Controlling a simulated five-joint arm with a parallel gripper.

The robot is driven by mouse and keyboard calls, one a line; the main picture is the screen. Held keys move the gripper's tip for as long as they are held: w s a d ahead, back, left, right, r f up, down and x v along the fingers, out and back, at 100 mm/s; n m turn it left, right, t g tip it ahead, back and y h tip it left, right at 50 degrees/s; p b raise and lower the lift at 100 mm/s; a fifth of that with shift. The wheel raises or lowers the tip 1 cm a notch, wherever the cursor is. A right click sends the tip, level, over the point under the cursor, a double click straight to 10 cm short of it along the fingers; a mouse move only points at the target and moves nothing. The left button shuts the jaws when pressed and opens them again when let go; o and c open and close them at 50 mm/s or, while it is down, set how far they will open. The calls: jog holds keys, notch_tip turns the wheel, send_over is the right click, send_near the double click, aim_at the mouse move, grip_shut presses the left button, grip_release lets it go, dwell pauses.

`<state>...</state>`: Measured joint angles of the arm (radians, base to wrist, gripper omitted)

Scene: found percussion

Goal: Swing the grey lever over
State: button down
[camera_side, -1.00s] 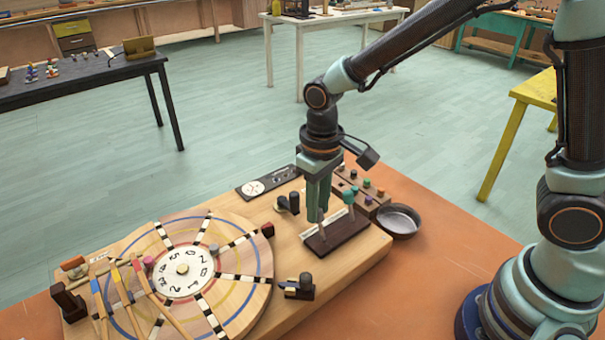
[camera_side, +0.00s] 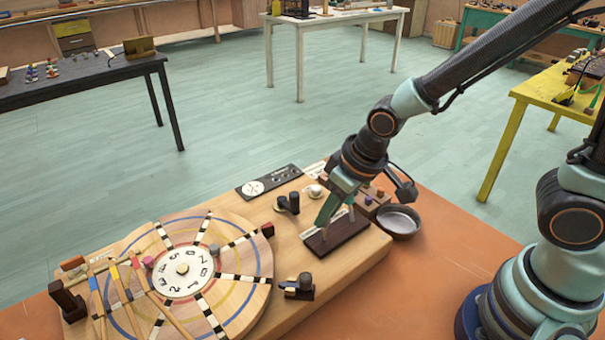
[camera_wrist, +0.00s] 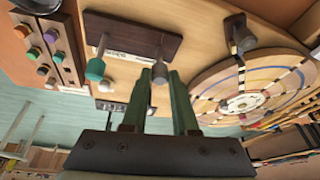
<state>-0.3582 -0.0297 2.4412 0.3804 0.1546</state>
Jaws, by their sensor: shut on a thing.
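The grey lever (camera_wrist: 158,48) stands on a dark brown base (camera_wrist: 128,32), and its grey knob is at my fingertips in the wrist view. My gripper (camera_wrist: 165,80) is shut on that knob with its green fingers. In the side view my gripper (camera_side: 324,216) leans, its wrist up and to the right of its fingertips, over the dark base (camera_side: 340,235); the grey lever is mostly hidden there by the fingers. A second lever with a teal knob (camera_wrist: 95,69) stands on the same base, apart from my fingers.
A wooden board carries a round numbered wheel (camera_side: 240,270) with several sticks over it. Black knobs (camera_side: 305,281) stand beside the wheel. A block of coloured buttons (camera_wrist: 47,45) is beyond the teal lever. A grey metal bowl (camera_side: 399,221) sits right of the board.

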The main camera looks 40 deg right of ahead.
jog(key=c, duration=0.7)
grip_release()
jog(key=shift+s+a, duration=0.1)
jog(key=shift+r, duration=0.5)
jog(key=v, duration=1.1)
jog(key=shift+s, duration=0.1)
